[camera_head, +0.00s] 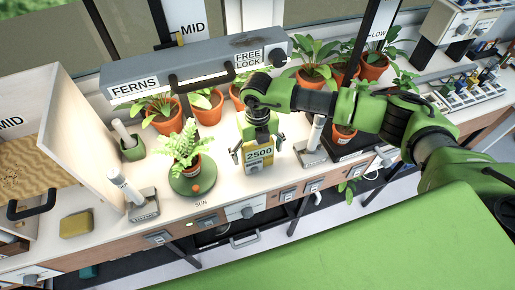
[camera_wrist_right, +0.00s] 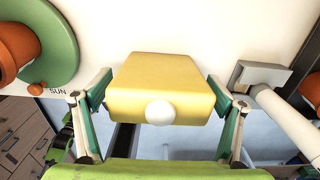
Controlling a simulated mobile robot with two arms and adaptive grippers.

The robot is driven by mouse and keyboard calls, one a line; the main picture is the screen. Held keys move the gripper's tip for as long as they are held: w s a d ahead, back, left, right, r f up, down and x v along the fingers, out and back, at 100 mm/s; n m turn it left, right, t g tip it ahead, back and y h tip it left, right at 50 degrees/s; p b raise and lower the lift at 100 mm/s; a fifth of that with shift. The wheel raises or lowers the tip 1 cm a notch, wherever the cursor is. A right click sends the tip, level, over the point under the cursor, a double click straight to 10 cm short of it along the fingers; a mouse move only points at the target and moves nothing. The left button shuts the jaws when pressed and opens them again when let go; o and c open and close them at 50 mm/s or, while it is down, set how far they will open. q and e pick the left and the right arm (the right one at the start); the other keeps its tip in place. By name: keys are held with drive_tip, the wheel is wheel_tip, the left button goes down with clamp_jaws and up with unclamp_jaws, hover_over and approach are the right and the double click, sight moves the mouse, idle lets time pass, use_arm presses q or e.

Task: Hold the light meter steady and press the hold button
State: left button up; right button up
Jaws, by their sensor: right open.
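The light meter (camera_head: 259,157) is a yellow box with a display reading 2500, near the front edge of the bench. My right gripper (camera_head: 257,148) reaches down over it from above, one finger on each side. In the right wrist view the meter's yellow body (camera_wrist_right: 162,82) lies between the spread fingers of my right gripper (camera_wrist_right: 163,95), with a white dome on the end facing me. The fingers are open; whether either touches the body I cannot tell. I cannot make out the hold button clearly. My left gripper is not in view.
A potted fern (camera_head: 186,150) stands on a round green base (camera_head: 193,184) left of the meter. A grey stand with a white cylinder (camera_head: 314,137) is close on its right. A grey FERNS lamp bar (camera_head: 195,68) hangs behind. Bare bench lies in front of the yellow sponge-like block (camera_head: 76,224).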

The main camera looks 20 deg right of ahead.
drive_tip(key=c, duration=1.3)
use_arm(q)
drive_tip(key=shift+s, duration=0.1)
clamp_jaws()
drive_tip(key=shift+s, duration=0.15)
